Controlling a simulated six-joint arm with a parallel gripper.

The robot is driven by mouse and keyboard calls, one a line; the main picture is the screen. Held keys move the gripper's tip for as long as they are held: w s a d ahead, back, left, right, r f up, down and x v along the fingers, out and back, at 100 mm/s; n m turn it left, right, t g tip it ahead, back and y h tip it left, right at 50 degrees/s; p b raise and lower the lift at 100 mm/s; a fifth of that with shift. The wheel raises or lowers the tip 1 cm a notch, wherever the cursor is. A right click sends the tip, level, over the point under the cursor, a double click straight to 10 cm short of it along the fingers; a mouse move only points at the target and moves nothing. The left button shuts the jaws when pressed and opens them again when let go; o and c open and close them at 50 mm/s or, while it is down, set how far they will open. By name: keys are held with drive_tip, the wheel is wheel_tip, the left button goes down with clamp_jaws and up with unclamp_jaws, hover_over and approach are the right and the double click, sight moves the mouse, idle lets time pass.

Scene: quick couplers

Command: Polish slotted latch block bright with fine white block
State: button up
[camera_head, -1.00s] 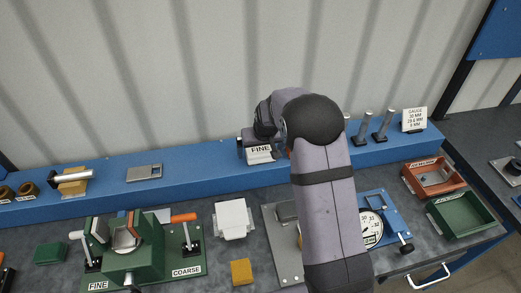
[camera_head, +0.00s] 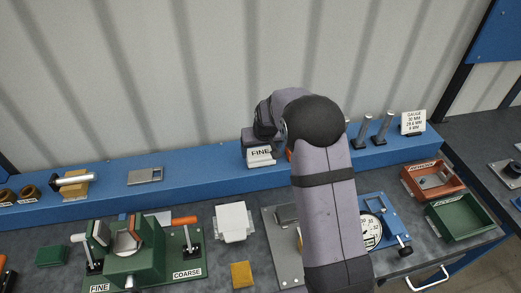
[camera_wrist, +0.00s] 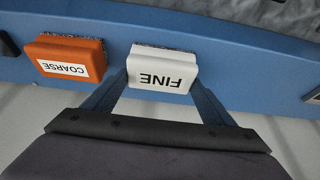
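The fine white block (camera_head: 261,156), labelled FINE, is at the front of the blue ledge. In the wrist view the white block (camera_wrist: 160,72) sits between the fingers of my gripper (camera_wrist: 160,85), with a finger close along each side. I cannot tell whether they press on it. The head view mostly hides the fingertips behind my arm. A grey piece with a slot (camera_head: 145,175) lies flat on the ledge to the left. A greyish piece (camera_head: 127,243) shows between the jaws of the green vise (camera_head: 137,265). I cannot tell which one is the slotted latch block.
An orange COARSE block (camera_wrist: 67,57) is beside the white block in the wrist view. A white stand (camera_head: 233,222), a yellow block (camera_head: 242,275) and a dial gauge (camera_head: 371,230) are on the bench. Red (camera_head: 432,180) and green (camera_head: 460,215) trays are at right.

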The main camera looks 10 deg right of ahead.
sight(260, 152)
drive_tip(key=shift+r, duration=0.2)
idle(0.4)
drive_tip(key=shift+r+p, duration=2.35)
drive_tip(key=shift+r, duration=1)
